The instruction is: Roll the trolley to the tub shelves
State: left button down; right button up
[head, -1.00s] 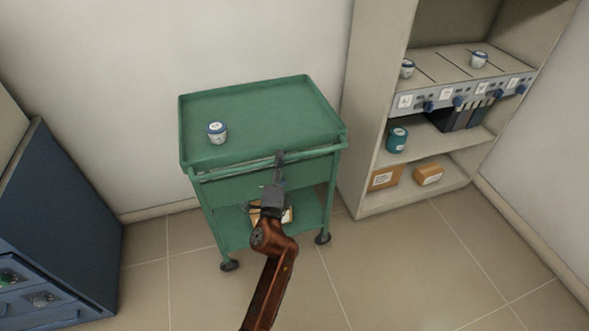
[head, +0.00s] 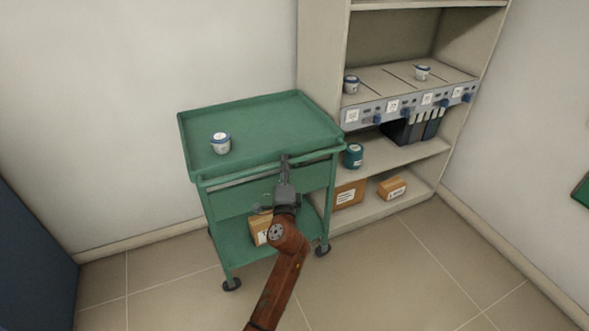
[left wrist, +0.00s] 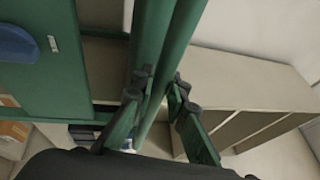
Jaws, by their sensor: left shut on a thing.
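The green trolley (head: 240,125) stands against the wall, just left of the beige tub shelves (head: 395,164). My left gripper (head: 284,160) is shut on the trolley's front handle bar (head: 240,172). In the left wrist view the fingers (left wrist: 158,105) straddle the green bar (left wrist: 163,60). My right gripper is not in view.
A teal jar (head: 354,155), black binders (head: 412,128) and cardboard boxes (head: 392,189) fill the lower shelves. A box (head: 260,228) lies on the trolley's bottom shelf. A dark blue cabinet (head: 32,260) stands at the left. The floor (head: 420,270) in front is clear.

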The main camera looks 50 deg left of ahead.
pick_arm(q)
jog(key=shift+w+r, duration=0.15)
jog(key=c, duration=1.9)
grip_release()
jog(key=shift+f, duration=0.2)
jog(key=v, duration=1.2)
jog(key=shift+w, duration=0.1)
jog(key=shift+f, duration=0.1)
